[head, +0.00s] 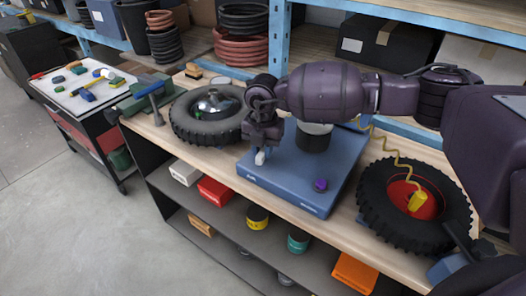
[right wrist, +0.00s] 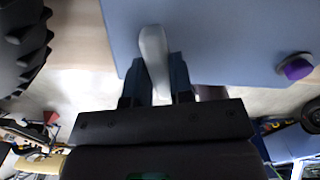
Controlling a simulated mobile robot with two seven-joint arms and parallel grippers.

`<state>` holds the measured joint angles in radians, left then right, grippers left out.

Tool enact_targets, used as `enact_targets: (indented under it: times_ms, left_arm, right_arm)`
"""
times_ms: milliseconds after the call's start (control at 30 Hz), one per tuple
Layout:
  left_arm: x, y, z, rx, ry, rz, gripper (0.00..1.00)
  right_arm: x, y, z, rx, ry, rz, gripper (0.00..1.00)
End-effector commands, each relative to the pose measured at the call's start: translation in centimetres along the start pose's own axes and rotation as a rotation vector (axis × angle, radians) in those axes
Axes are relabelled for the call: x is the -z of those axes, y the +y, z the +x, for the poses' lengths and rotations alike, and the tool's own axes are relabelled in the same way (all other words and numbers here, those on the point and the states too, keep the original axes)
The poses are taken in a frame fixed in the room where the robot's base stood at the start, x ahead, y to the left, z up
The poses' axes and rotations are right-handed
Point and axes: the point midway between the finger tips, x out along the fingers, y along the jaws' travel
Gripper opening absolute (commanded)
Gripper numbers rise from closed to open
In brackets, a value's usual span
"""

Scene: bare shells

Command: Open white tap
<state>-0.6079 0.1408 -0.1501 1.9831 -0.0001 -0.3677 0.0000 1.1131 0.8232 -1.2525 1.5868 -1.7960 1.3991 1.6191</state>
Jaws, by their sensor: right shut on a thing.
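The white tap (head: 260,158) is at the front left of a blue box-shaped unit (head: 290,182) on the wooden workbench. In the right wrist view the white tap (right wrist: 153,45) is a long tapered lever that reaches between the fingers, against the blue unit (right wrist: 220,35). My right gripper (head: 263,147) is shut on the white tap, with one dark finger on each side in the wrist view (right wrist: 156,82). The tap's base is hard to make out. My left gripper is not in view.
A purple knob (head: 320,185) is on the unit's front right. A tyre (head: 195,122) is close on the left; another tyre (head: 372,200) with a yellow coiled hose (head: 417,201) is on the right.

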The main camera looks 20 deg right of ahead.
Motion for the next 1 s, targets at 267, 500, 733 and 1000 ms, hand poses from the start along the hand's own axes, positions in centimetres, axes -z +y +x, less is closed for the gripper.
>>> enact_targets:
  times_ms: [267, 500, 733, 1000]
  left_arm:
    - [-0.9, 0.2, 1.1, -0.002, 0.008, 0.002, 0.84]
    - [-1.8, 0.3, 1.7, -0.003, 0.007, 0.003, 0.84]
    - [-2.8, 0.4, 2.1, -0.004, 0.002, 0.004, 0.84]
    - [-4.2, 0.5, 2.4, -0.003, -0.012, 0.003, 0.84]
  right_arm:
    - [-0.1, 0.0, 0.2, -0.001, 0.000, -0.261, 0.00]
    - [0.0, 0.0, 0.1, -0.001, 0.000, -0.489, 0.00]
    - [-0.1, 0.0, 0.1, -0.001, 0.000, -0.707, 0.00]
    - [-0.1, 0.1, 0.1, -0.001, -0.001, -0.958, 0.00]
